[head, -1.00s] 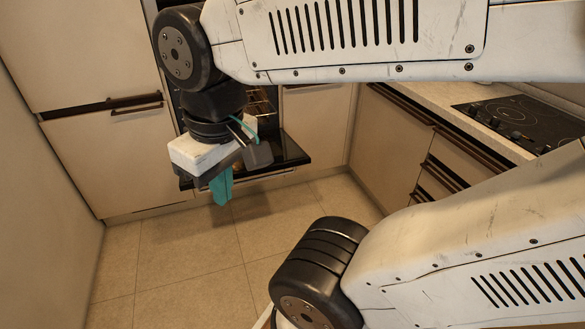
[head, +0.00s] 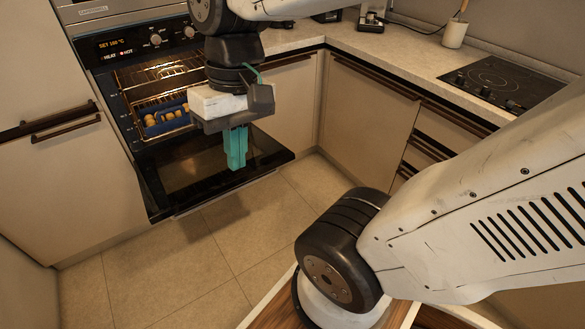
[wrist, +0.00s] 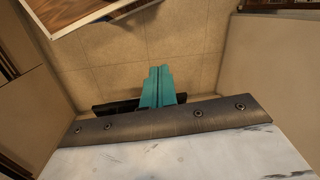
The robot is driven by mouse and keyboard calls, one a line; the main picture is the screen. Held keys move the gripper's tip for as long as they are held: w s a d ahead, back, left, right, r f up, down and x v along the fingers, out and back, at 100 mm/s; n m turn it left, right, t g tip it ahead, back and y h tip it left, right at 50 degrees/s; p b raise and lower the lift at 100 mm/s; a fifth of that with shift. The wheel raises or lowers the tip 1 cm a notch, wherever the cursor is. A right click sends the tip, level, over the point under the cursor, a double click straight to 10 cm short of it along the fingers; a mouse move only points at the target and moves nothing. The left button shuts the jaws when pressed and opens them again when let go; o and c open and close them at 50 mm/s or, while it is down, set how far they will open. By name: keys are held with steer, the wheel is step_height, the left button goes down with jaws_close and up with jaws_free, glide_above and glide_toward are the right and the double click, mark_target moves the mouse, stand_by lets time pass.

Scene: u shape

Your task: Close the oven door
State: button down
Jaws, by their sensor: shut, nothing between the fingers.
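The oven (head: 150,48) is built into the cabinets at the left in the head view. Its dark glass door (head: 185,178) is folded down and open, standing out over the floor. My gripper (head: 236,166) has teal fingers, shut and empty, pointing down. In the head view they overlap the right part of the open door; I cannot tell whether they touch it. In the wrist view my gripper (wrist: 160,70) shows shut fingers, with a dark bar, probably the door (wrist: 115,106), beside and behind them.
Inside the oven are wire racks (head: 160,75) and a blue dish (head: 165,118) with several yellowish pieces. Cabinets and a counter (head: 420,60) with a black hob (head: 500,82) are on the right. The tiled floor (head: 205,245) in front is clear.

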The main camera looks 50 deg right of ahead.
steer(key=w+d+f+m+y, duration=0.1)
steer(key=w+f+m+y, duration=0.3)
steer(key=w, duration=0.5)
steer(key=w+d+f+m+y, duration=0.25)
steer(key=w+m+y, duration=0.35)
steer(key=w, duration=0.4)
steer(key=w+d+f+m+t+y, duration=0.4)
steer(key=w+d+f+t, duration=0.2)
steer(key=w+d+f, duration=0.1)
steer(key=d+f+m+t+h, duration=1)
steer(key=d+f+m+t, duration=0.4)
steer(key=d+f, duration=0.85)
steer(key=s+d+f+m+g+h, duration=0.1)
steer(key=s+d+f+m+h, duration=0.2)
steer(key=f, duration=0.4)
steer(key=s+f+m+h, duration=0.4)
steer(key=f, duration=0.2)
steer(key=s+d+f+m+g+h, duration=0.1)
steer(key=s+d+f+m+h, duration=0.2)
steer(key=f, duration=0.4)
steer(key=w+d+r, duration=0.1)
steer(key=w+r, duration=0.1)
steer(key=w, duration=0.2)
steer(key=w+d+r+h, duration=0.1)
steer(key=w+r, duration=0.1)
steer(key=w, duration=0.3)
steer(key=shift+r, duration=0.35)
